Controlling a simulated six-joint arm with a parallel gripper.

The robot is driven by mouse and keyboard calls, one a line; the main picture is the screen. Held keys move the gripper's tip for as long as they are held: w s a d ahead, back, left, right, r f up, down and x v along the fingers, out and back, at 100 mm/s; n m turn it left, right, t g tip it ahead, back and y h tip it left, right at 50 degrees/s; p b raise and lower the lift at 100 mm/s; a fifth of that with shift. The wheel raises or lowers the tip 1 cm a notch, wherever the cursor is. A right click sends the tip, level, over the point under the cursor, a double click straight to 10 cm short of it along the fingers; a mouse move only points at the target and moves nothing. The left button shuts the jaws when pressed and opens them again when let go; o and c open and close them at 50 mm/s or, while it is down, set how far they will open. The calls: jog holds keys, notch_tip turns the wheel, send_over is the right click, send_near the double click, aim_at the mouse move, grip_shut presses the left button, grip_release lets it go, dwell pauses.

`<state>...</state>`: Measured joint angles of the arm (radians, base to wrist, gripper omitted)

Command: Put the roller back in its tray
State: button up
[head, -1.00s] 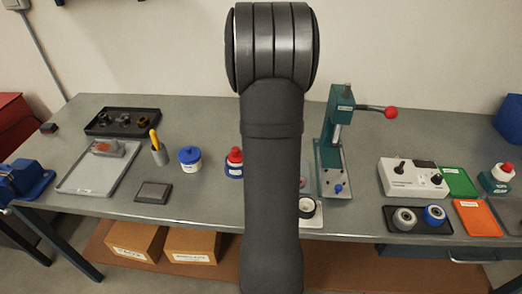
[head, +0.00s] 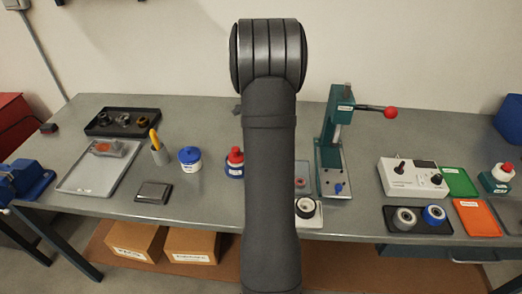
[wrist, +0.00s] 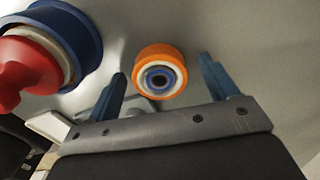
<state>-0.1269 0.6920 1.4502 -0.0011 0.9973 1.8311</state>
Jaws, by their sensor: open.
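The roller (wrist: 160,72), an orange wheel with a white ring and a blue hub, shows in the wrist view. It lies between and just beyond the fingertips of my gripper (wrist: 162,75), which is open with its blue fingers apart. I see no finger touching the roller. In the head view my arm hides the roller and most or all of the gripper. A dark tray (head: 443,231) at the right front holds a grey-rimmed roller (head: 404,217) and a blue roller (head: 434,214). I cannot tell which tray belongs to the orange roller.
A red-topped bottle in a blue base (wrist: 75,40) stands close to the gripper's left; it also shows in the head view (head: 235,160). A green press (head: 331,160) and a white-and-black round item (head: 305,207) stand right of my arm. A blue-lidded jar (head: 190,160) stands left.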

jog(key=c, duration=1.2)
jog(key=shift+o, duration=0.2)
jog(key=shift+r, duration=0.1)
jog(key=shift+r, duration=0.7)
notch_tip(320, 180, up, 3)
jog(key=shift+f, duration=0.15)
jog(key=s+d+r, duration=0.5)
jog(key=d+r, duration=0.2)
jog(key=d, duration=0.4)
jog(key=w+a+f+n, duration=0.1)
jog(key=f+n, duration=0.1)
jog(key=n, duration=0.3)
jog(key=w+a+f+n, duration=0.1)
jog(key=w+f+n, duration=0.1)
jog(key=n, duration=0.3)
jog(key=w+a+f+n, duration=0.2)
jog(key=n, duration=0.4)
jog(key=shift+w, duration=0.15)
